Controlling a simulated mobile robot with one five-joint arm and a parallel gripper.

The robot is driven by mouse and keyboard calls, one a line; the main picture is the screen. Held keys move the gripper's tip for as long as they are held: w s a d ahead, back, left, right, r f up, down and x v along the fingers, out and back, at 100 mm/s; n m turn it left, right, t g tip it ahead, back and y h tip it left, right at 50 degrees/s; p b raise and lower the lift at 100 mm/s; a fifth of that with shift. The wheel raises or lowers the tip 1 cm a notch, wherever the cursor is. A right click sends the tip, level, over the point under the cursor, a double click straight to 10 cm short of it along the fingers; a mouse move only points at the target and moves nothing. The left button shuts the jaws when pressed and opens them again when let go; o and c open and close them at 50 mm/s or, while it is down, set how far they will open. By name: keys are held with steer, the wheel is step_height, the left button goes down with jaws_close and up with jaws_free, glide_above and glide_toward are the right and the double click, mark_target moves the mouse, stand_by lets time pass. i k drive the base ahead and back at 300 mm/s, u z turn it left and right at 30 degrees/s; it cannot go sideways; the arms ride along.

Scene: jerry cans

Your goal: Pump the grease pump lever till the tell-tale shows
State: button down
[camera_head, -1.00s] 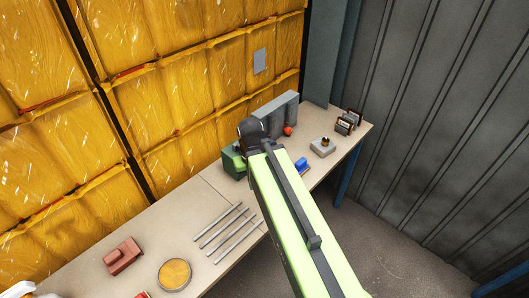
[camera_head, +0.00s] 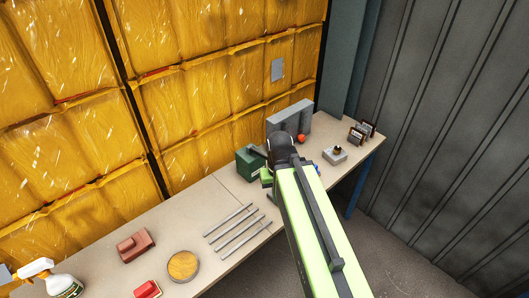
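A dark green box-like body (camera_head: 247,165), perhaps the grease pump, sits on the bench left of my arm's end. A short dark bar (camera_head: 258,151) shows beside its upper right; I cannot tell whether it is the lever. My gripper (camera_head: 266,176) is at the far end of my lime-green arm, just right of the green body. My wrist hides most of it, so its fingers and any contact are not clear. No tell-tale can be made out.
A grey block (camera_head: 290,118), a red knob (camera_head: 301,137), a grey box with a knob (camera_head: 334,155) and dark framed pieces (camera_head: 362,131) stand at the back right.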

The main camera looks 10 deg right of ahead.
mark_target(264, 155)
steer(key=k, duration=0.15)
steer(key=u, duration=3.35)
steer(key=k, duration=0.75)
steer(key=z, duration=1.4)
steer(key=i, duration=1.05)
steer(key=u, duration=0.15)
